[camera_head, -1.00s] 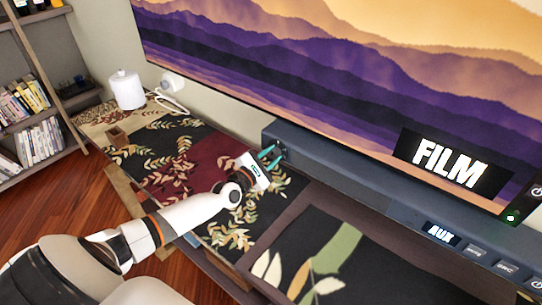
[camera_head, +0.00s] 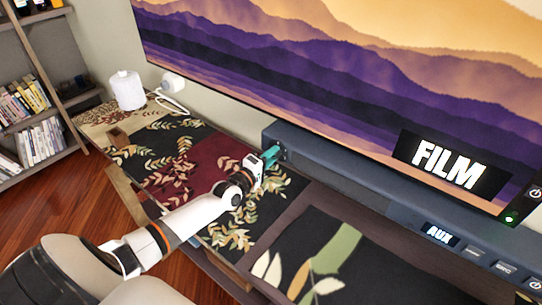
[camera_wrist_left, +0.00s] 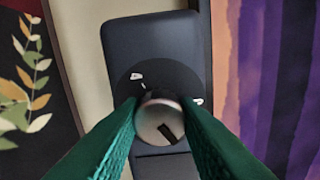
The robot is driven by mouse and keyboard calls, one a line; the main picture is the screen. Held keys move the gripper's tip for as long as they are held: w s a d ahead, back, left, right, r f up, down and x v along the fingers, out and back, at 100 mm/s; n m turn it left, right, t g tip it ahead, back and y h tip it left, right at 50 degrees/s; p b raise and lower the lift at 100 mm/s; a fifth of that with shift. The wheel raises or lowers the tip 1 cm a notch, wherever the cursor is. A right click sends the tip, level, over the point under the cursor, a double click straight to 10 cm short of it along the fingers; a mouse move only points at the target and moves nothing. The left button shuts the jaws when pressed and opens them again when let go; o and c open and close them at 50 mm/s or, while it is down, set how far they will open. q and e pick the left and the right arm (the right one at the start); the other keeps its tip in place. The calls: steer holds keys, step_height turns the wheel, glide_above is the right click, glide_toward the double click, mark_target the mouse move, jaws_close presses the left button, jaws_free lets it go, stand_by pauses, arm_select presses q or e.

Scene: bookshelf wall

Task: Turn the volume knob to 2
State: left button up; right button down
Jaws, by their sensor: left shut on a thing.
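The volume knob (camera_wrist_left: 158,113) is a round silver knob on the dark end of the soundbar (camera_head: 335,181). A dark mark on its face points to the lower right in the wrist view. My left gripper (camera_head: 270,157) has green fingers at the left end of the soundbar. In the wrist view its fingers (camera_wrist_left: 160,120) press on both sides of the knob, shut on it. White marks show beside the knob on a round dark plate; I cannot read a number on them. The head view hides the knob behind the fingers. My right gripper is not in view.
A large TV (camera_head: 330,75) reading "FILM" stands behind the soundbar, whose small display (camera_head: 440,234) reads "AUX". A patterned cabinet top (camera_head: 165,145) lies below my left arm. A white speaker-like cylinder (camera_head: 127,91) stands at the back left, near a bookshelf (camera_head: 45,110).

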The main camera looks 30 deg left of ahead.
arm_select(q)
steer(key=m+p, duration=0.1)
steer(key=m, duration=1.1)
steer(key=shift+d+f+p, duration=0.1)
steer(key=shift+f+p, duration=0.05)
steer(key=shift+p, duration=0.2)
stand_by(0.4)
steer(key=o, duration=1)
steer(key=s, duration=0.8)
steer(key=s+a, duration=0.1)
steer(key=s, duration=0.3)
